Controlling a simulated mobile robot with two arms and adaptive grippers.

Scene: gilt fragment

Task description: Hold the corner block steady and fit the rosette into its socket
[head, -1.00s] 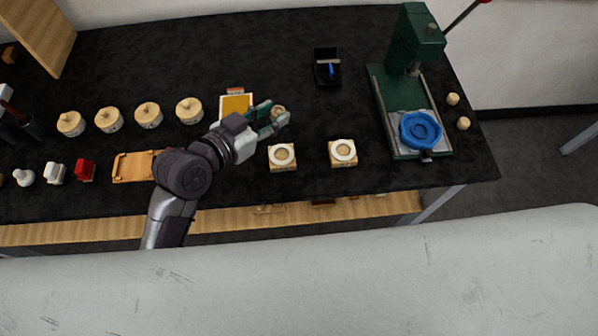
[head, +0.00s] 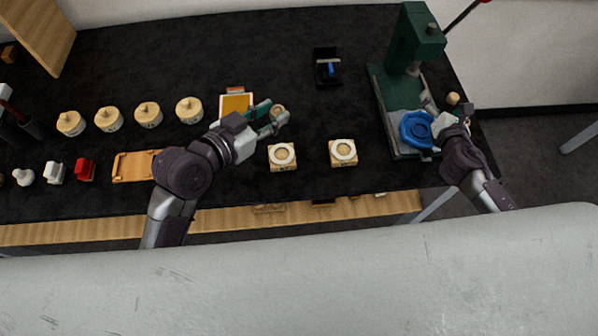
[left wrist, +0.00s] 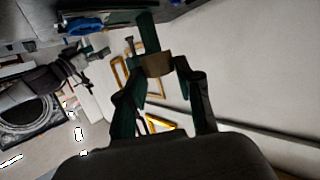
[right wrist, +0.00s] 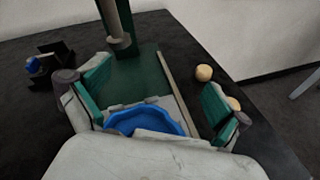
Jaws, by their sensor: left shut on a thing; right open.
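My left gripper (head: 270,118) is shut on a small round tan piece (head: 278,111), which looks like the rosette. It is held above the table, behind the blocks. In the left wrist view the held piece (left wrist: 157,65) sits between the two fingertips. Two square wooden blocks, a left one (head: 272,165) and a right one (head: 335,161), each carry a pale ring around a round recess. I cannot tell which is the corner block. My right gripper (right wrist: 155,95) is open and empty, with its fingers spread above the blue dish (right wrist: 140,120), far right of the blocks.
A green press (head: 408,45) stands at the right, with the blue dish (head: 414,130) on its base. A black box (head: 327,77) lies at the back. Round lidded pots (head: 148,115) and a wooden tray (head: 133,167) are at the left. The table between the blocks and the press is clear.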

